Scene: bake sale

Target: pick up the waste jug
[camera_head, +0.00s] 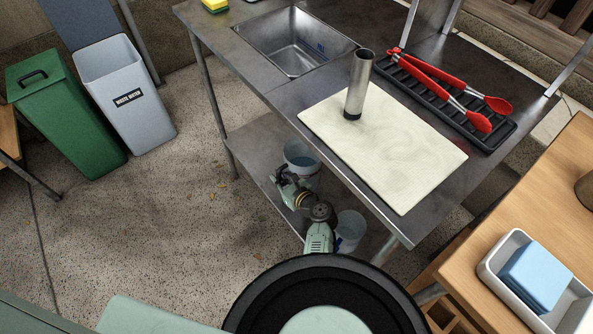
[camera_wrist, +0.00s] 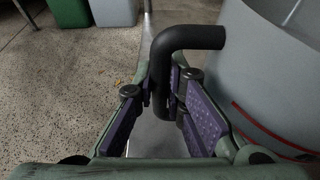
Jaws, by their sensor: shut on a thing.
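The waste jug is a pale grey, open vessel with a red line and a black bent handle. It fills the right side of the wrist view (camera_wrist: 265,75), and its handle (camera_wrist: 190,38) reaches left between my fingers. My gripper (camera_wrist: 165,95) is shut on the handle, with a purple pad on each side. In the head view the jug (camera_head: 303,153) appears under the metal table, just beyond my gripper (camera_head: 291,190). My wrist and the table edge hide part of it. I cannot tell whether its base touches the lower shelf.
The metal table (camera_head: 300,95) overhangs the jug, above a lower shelf (camera_head: 250,150). Another pale bucket (camera_head: 349,230) stands beside my wrist. A grey bin (camera_head: 135,110) labelled "WASTE WATER" and a green bin (camera_head: 65,115) stand left. Open floor (camera_head: 185,215) lies between. A wooden table (camera_head: 540,215) is at right.

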